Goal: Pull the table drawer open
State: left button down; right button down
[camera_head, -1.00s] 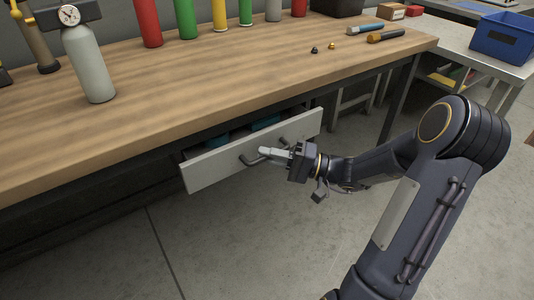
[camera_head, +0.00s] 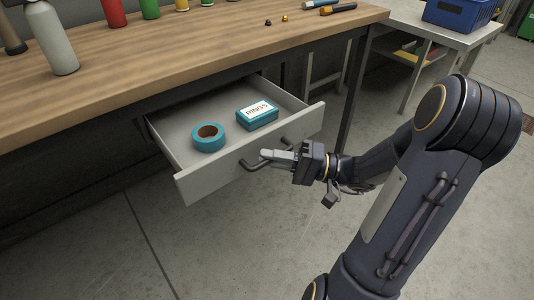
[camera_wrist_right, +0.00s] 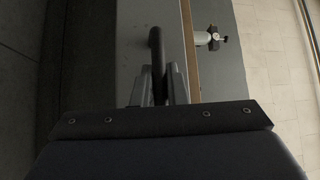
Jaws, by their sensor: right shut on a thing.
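The table drawer (camera_head: 205,187) is pulled well out from under the wooden tabletop in the head view. A roll of teal tape (camera_head: 208,138) and a teal box labelled RINGS (camera_head: 257,115) lie inside it. The dark bar handle (camera_head: 250,165) is on the drawer's front. My right gripper (camera_head: 268,155) is shut on the handle. In the right wrist view its fingers (camera_wrist_right: 160,88) close around the handle (camera_wrist_right: 155,45). My left gripper is not in view.
The wooden table (camera_head: 190,50) holds a grey cylinder (camera_head: 52,40), several coloured bottles and some tools at the back. A blue bin (camera_head: 458,14) stands on a side table at right. The floor before the drawer is clear.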

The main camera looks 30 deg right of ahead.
jog(key=shift+s, duration=0.15)
jog(key=c, duration=1.5)
grip_release()
jog(key=shift+o, duration=0.2)
jog(key=p+v, duration=0.1)
jog(key=v, duration=0.6)
jog(key=shift+s+d, duration=0.2)
jog(key=shift+d, duration=0.15)
jog(key=shift+a, duration=0.1)
